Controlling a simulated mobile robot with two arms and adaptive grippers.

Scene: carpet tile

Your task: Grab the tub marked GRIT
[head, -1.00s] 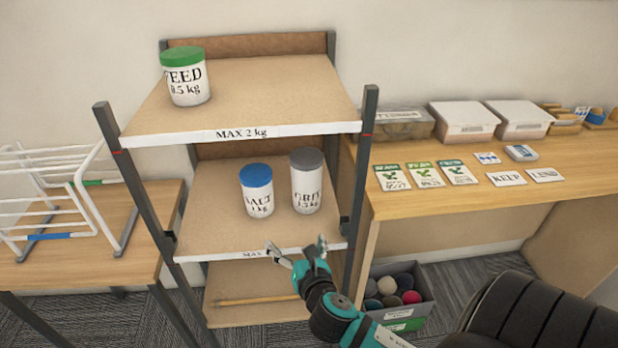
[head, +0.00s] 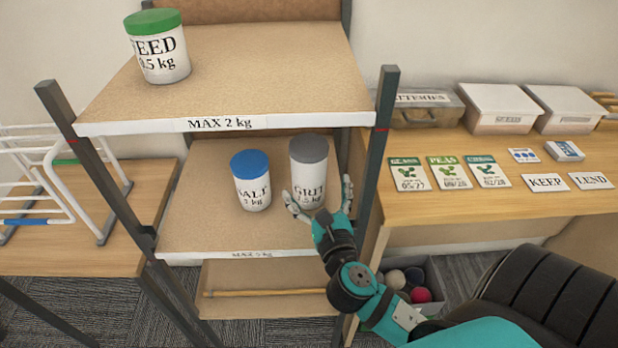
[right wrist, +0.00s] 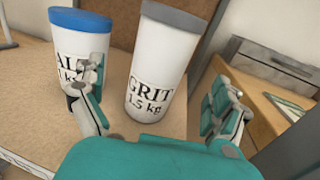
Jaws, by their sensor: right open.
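The GRIT tub (head: 308,168) is white with a grey lid and stands upright on the middle shelf (head: 200,225), at its right side. It also shows in the right wrist view (right wrist: 160,70), where its label reads 1.5 kg. My right gripper (head: 318,200) is open, with its fingers spread at the near side of the tub, one toward each side. In the right wrist view the gripper (right wrist: 160,110) has the tub between its open fingers, nearer the left one, and does not grip it. My left gripper is not in view.
The blue-lidded SALT tub (head: 251,182) stands close left of the GRIT tub, near my left finger. The right shelf post (head: 378,150) is close to my right finger. The top shelf (head: 240,80), bearing the green-lidded FEED tub (head: 158,50), is above.

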